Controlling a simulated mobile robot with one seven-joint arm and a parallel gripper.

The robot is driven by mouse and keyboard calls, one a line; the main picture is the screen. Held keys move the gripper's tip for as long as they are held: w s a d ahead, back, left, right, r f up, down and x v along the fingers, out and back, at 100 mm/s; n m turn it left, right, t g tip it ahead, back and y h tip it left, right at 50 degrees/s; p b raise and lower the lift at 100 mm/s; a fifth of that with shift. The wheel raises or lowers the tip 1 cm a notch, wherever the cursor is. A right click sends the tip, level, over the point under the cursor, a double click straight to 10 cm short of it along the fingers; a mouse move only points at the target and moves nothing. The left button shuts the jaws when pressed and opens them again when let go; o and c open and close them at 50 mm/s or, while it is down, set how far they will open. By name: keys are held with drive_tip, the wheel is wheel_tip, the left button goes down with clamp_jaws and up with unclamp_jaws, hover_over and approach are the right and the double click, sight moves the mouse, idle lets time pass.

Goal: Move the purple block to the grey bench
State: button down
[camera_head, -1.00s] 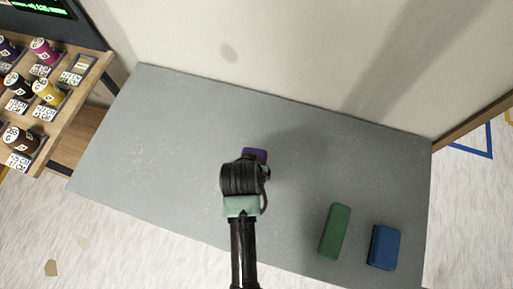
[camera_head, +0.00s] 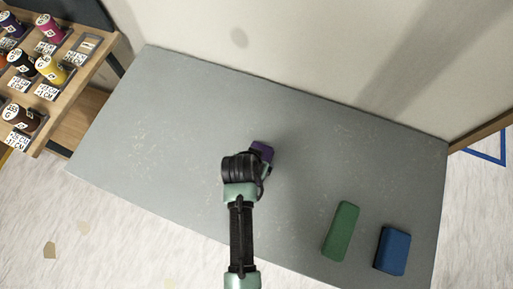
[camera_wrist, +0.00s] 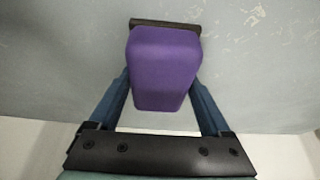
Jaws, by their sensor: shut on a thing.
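The purple block (camera_wrist: 163,70) fills the space between the two fingers of my gripper (camera_wrist: 163,92) in the wrist view. My gripper is shut on it. In the head view the purple block (camera_head: 262,151) shows just beyond my wrist, and my gripper's fingers are hidden under the arm. The grey bench (camera_head: 180,120) lies below my arm. I cannot tell whether the block touches the bench top.
A green block (camera_head: 341,231) and a blue block (camera_head: 392,250) lie on the bench at the lower right. A wooden shelf with several labelled spools (camera_head: 50,69) stands at the left. A pale wall (camera_head: 300,45) rises behind the bench. The bench's left half is clear.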

drive_tip(key=shift+f, duration=0.15)
unclamp_jaws()
drive_tip(key=p+v, duration=0.1)
drive_tip(key=v, duration=1.1)
drive_tip(key=w+d+r+n+t, duration=0.1)
drive_tip(key=w+r+t, duration=0.55)
drive_tip(key=r, duration=0.85)
drive_tip(key=w+r+n+t, duration=0.1)
drive_tip(key=w+r+t, duration=0.3)
drive_tip(key=w+r, duration=0.85)
drive_tip(key=s+r+t+y, duration=0.1)
drive_tip(key=s+r+t, duration=0.15)
drive_tip(key=r, duration=0.75)
drive_tip(key=s+r+t, duration=0.1)
drive_tip(key=r+t, duration=0.2)
drive_tip(key=r, duration=0.6)
drive_tip(key=s+r+t, duration=0.3)
drive_tip(key=s+r, duration=0.2)
drive_tip(key=r, duration=0.4)
drive_tip(key=s+d+r+n+t, duration=0.1)
drive_tip(key=s+r+t, duration=0.3)
drive_tip(key=r, duration=0.6)
drive_tip(key=shift+s+d+r+n, duration=0.3)
drive_tip(key=shift+s, duration=0.4)
